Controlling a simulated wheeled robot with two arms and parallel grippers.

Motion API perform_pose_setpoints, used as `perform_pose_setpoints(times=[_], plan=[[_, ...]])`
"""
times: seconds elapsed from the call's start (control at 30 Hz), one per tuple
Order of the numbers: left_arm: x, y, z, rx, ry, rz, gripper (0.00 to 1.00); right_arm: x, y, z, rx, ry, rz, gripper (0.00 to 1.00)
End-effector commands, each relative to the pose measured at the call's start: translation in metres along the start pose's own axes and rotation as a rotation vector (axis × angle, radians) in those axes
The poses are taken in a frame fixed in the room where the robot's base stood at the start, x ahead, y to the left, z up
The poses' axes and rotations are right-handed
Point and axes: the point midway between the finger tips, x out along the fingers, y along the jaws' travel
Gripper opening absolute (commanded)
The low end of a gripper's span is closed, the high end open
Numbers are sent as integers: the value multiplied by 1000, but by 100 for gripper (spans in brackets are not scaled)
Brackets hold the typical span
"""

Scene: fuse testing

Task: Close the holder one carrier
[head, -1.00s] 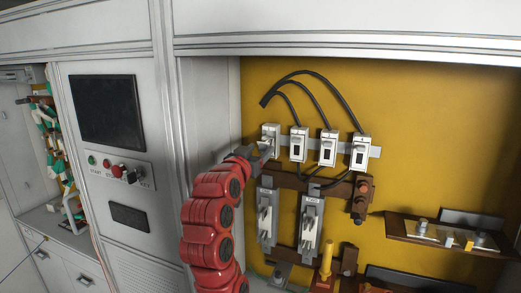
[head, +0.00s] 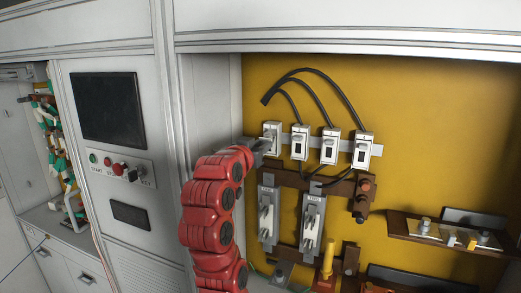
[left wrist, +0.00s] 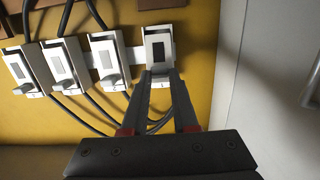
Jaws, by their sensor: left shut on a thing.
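The leftmost white holder (head: 271,130) is first in a row on a grey rail at the top of the yellow panel. It also shows in the left wrist view (left wrist: 158,44), with a dark window in its front. My left gripper (head: 263,147) is at this holder's lower front. In the left wrist view its two fingertips (left wrist: 162,73) are shut on the carrier at the holder's near end, and they hide most of that end. How far the carrier stands out is hard to tell. My right gripper is not in view.
Similar white holders (head: 299,142) stand close to the right, with black cables looping above and below. Two grey switch units (head: 313,222) hang below, one marked TWO. The cabinet's white side wall (head: 212,110) is close at left. A brown shelf (head: 445,232) is at right.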

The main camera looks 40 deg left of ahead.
Motion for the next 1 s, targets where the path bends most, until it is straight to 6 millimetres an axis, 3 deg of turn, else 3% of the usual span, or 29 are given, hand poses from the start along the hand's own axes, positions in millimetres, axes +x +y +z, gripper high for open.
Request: perform_pose_setpoints(times=[0.37, 1.0], plan=[[9, 0, -12, 1, -189, -1, 0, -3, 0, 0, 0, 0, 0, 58], [27, -1, -30, -2, -503, 0, 0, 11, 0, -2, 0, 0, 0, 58]])
